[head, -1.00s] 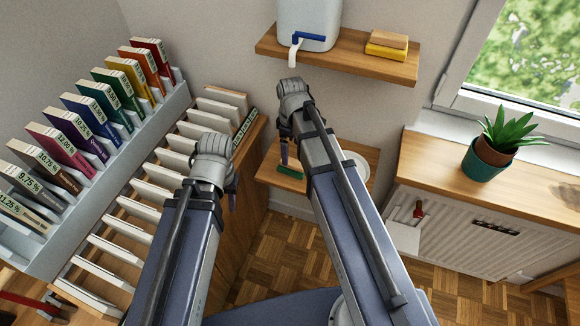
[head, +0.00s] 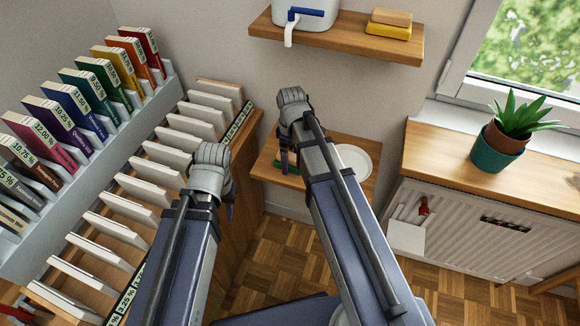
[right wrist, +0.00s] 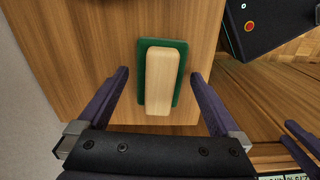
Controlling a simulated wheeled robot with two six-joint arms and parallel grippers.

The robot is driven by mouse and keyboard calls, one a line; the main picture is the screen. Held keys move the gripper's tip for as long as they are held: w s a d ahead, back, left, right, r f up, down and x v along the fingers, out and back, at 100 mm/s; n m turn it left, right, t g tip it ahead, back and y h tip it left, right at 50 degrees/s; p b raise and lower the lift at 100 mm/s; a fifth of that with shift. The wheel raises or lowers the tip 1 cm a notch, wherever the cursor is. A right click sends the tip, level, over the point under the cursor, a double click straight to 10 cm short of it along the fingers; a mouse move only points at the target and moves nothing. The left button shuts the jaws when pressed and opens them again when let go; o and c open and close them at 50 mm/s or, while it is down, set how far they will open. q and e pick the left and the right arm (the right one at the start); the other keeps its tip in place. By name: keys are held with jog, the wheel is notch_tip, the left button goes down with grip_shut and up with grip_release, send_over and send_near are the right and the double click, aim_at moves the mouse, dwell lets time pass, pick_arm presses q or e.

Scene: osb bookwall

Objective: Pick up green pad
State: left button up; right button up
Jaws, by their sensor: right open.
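The green pad (right wrist: 144,92) lies on a wooden shelf in the right wrist view, with a pale wooden block-shaped grip (right wrist: 162,82) on top. My right gripper (right wrist: 159,76) is open, with one purple finger on either side of the pad and a gap to each; nothing is held. In the head view the right gripper (head: 284,158) is over the small low shelf (head: 287,180), and only a bit of green shows beside it. My left gripper (head: 229,203) hangs in front of the book rack; its fingers overlap, so its opening is hidden.
A white plate (head: 353,162) lies on the low shelf, right of my right arm. A slotted rack with white books (head: 135,205) stands at left. An upper shelf (head: 350,45) holds a white container (head: 305,12) and sponges. A potted plant (head: 497,145) stands at right.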

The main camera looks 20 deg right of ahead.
pick_arm(q)
jog(key=shift+f, duration=0.1)
pick_arm(e)
jog(key=shift+f, duration=0.15)
jog(key=c, duration=1.3)
